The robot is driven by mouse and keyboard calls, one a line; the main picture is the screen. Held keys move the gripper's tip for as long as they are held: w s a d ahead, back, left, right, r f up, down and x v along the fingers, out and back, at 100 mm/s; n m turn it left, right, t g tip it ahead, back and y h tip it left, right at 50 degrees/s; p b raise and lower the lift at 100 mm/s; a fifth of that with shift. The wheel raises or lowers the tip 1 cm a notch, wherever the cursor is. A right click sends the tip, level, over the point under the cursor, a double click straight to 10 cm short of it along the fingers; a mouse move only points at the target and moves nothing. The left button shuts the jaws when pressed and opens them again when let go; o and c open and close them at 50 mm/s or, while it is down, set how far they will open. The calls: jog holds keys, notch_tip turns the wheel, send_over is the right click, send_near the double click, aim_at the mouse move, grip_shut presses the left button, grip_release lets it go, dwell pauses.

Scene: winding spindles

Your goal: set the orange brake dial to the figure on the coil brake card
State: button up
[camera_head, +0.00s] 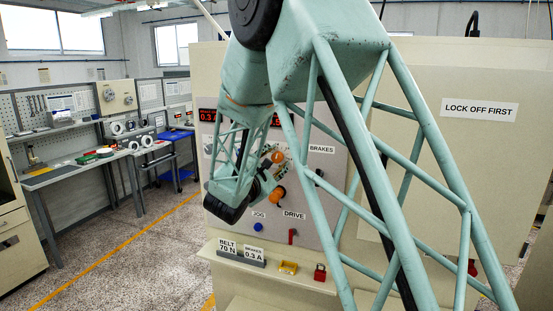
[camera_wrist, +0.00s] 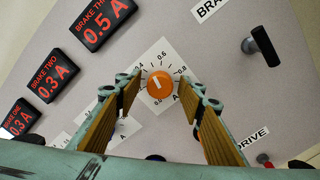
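The orange brake dial (camera_wrist: 160,85) sits on a white scale card (camera_wrist: 149,104) with figures including 0.4, 0.6 and 0.8. Its pointer setting is too small to read surely. My gripper (camera_wrist: 158,86) is open, its two fingers on either side of the dial in the wrist view with gaps at both sides. How far the tips are from the panel is unclear. Red displays read brake three (camera_wrist: 105,16) 0.5 A, brake two (camera_wrist: 53,75) 0.3 A and brake one (camera_wrist: 20,118) 0.3 A. The brakes card (camera_head: 253,254) on the ledge reads 0.3 A.
A black lever (camera_wrist: 262,44) stands out from the panel at upper right in the wrist view. A belt card (camera_head: 228,247) reading 70 N, a yellow item (camera_head: 288,267) and a red padlock (camera_head: 320,272) stand on the ledge. My arm hides part of the panel.

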jog(key=shift+w+d, duration=0.1)
jog(key=shift+w, duration=0.05)
jog(key=shift+c, duration=0.3)
jog(key=c, duration=0.8)
jog(key=shift+n, duration=0.4)
jog(key=n+b, duration=0.1)
jog(key=n, duration=0.3)
jog(key=shift+n+b, duration=0.4)
jog(key=n, duration=0.6)
jog(key=shift+p, duration=0.4)
jog(key=shift+n, duration=0.3)
